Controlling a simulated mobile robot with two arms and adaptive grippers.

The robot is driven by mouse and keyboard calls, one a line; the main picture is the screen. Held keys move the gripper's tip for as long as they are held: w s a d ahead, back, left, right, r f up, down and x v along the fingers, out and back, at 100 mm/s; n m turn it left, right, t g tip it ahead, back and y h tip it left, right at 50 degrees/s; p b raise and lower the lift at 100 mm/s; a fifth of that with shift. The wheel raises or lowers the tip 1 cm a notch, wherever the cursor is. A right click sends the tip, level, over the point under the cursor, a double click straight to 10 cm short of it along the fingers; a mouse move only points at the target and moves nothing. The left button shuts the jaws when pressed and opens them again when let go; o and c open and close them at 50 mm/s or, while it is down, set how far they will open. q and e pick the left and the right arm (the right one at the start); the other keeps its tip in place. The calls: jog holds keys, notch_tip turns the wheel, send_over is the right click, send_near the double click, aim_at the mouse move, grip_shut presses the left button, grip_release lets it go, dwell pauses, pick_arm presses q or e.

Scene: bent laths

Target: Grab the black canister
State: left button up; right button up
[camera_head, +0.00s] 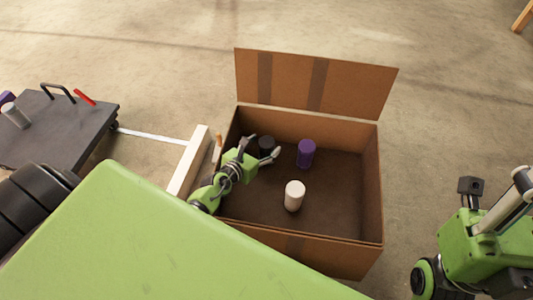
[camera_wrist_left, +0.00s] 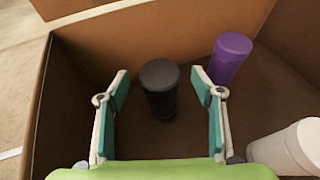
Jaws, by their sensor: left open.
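The black canister (camera_head: 267,144) stands upright inside the cardboard box, near its back left part; my left gripper partly covers it in the head view. In the left wrist view the black canister (camera_wrist_left: 160,88) stands beyond and between the open fingers. My left gripper (camera_head: 259,151) reaches into the box from the left; its fingers (camera_wrist_left: 160,92) are spread wide, with nothing held. My right gripper (camera_head: 472,187) is at the right edge of the head view, outside the box; its jaws are not clear.
The open cardboard box (camera_head: 372,190) has a raised back flap. A purple canister (camera_head: 306,153) and a white canister (camera_head: 294,195) stand inside, right of the black one. A white beam (camera_head: 187,165) lies left of the box, and a dark table (camera_head: 50,130) stands farther left.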

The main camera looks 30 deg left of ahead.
aim_at(265, 143)
pick_arm(q)
jog(key=b+x, duration=0.1)
jog(key=x, duration=0.2)
jog(key=shift+w+a+f, duration=0.1)
grip_shut()
